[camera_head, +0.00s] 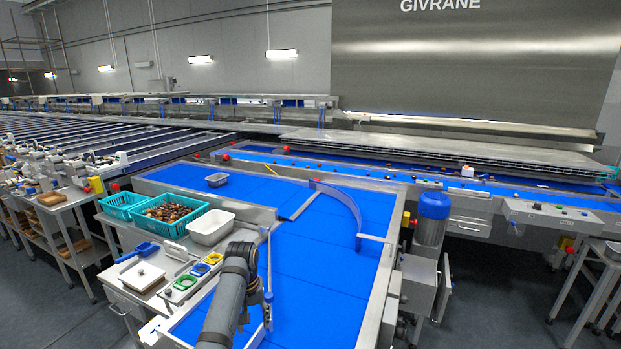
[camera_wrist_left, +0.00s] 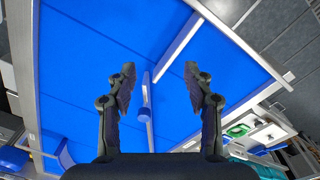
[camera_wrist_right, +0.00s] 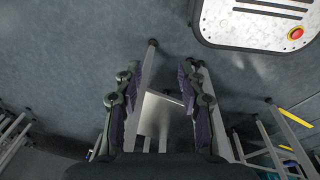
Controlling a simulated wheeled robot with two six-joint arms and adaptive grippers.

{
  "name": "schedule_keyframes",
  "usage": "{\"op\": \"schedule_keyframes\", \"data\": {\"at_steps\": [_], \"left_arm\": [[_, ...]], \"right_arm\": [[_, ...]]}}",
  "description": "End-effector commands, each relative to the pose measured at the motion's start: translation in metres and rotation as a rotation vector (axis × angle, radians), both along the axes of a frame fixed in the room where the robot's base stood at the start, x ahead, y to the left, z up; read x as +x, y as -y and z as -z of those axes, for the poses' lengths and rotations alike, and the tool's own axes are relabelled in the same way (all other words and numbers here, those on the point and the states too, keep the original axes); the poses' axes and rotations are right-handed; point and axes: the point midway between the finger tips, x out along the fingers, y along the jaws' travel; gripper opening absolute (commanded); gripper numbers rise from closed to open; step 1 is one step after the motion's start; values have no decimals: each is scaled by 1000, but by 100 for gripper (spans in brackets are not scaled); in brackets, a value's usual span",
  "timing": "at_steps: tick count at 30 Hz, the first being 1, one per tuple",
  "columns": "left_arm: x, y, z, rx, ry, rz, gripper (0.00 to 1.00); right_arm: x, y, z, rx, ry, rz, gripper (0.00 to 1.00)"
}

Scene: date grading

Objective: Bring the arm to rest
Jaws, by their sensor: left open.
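My left arm (camera_head: 228,300) rises from the bottom of the head view, over the near end of the blue belt (camera_head: 320,255). Its gripper is hidden behind the arm there. In the left wrist view my left gripper (camera_wrist_left: 159,82) is open and empty, its two dark fingers wide apart above the blue belt. In the right wrist view my right gripper (camera_wrist_right: 160,80) is open and empty, above the grey floor and a small metal stand (camera_wrist_right: 160,108). My right arm does not show in the head view.
Left of the arm, a steel side table holds turquoise crates (camera_head: 122,206), one with dates (camera_head: 172,212), a white tub (camera_head: 210,228), a blue scoop (camera_head: 140,251) and coloured cups (camera_head: 200,269). A blue motor (camera_head: 434,206) stands at right.

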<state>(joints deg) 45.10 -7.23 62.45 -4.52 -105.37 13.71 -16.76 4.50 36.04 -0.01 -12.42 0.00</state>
Motion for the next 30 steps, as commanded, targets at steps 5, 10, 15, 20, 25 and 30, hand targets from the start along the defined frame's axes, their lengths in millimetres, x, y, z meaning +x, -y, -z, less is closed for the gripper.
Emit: {"op": "schedule_keyframes", "data": {"at_steps": [5,10,15,20,25,30], "left_arm": [[-28,-20,38,3,29,-4,52],[-74,-45,76,21,72,4,52],[-150,-73,103,63,136,47,52],[-208,-86,102,97,184,101,52],[-251,-89,91,118,220,156,52],[-284,-89,75,131,248,206,52]], "right_arm": [[4,0,0,0,4,0,40],[-8,0,1,0,-15,1,40],[-22,1,2,-1,-36,2,40],[-17,1,1,-1,-28,1,40],[-12,1,1,-2,-20,1,40],[-11,1,1,-2,-18,0,40]]}}
